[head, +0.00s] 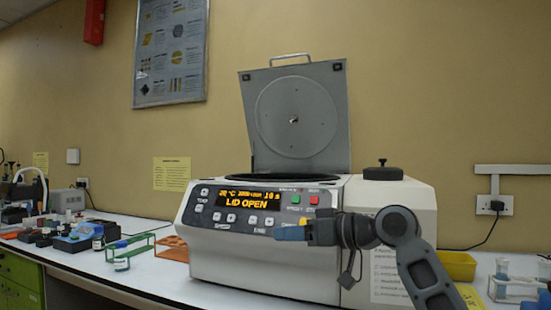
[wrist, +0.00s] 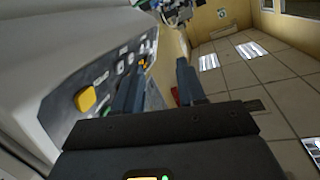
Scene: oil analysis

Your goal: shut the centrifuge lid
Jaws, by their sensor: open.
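The centrifuge (head: 255,268) is a white bench unit. Its display (head: 245,201) reads "LID OPEN". The grey lid (head: 335,110) stands up nearly vertical behind the bowl opening, with a metal handle (head: 290,58) on its top edge. My gripper (head: 279,233) is in front of the lower right of the control panel, below the lid and pointing left in the head view. In the wrist view my gripper (wrist: 157,78) is open with nothing between its fingers, beside the centrifuge's front panel (wrist: 105,80). The lid does not show in the wrist view.
A round black knob piece (head: 383,173) sits atop the white casing at the right. An orange rack (head: 172,248) and a green tube rack (head: 127,250) stand left of the centrifuge. A yellow tray (head: 458,266) and a tube rack (head: 515,288) are at the right.

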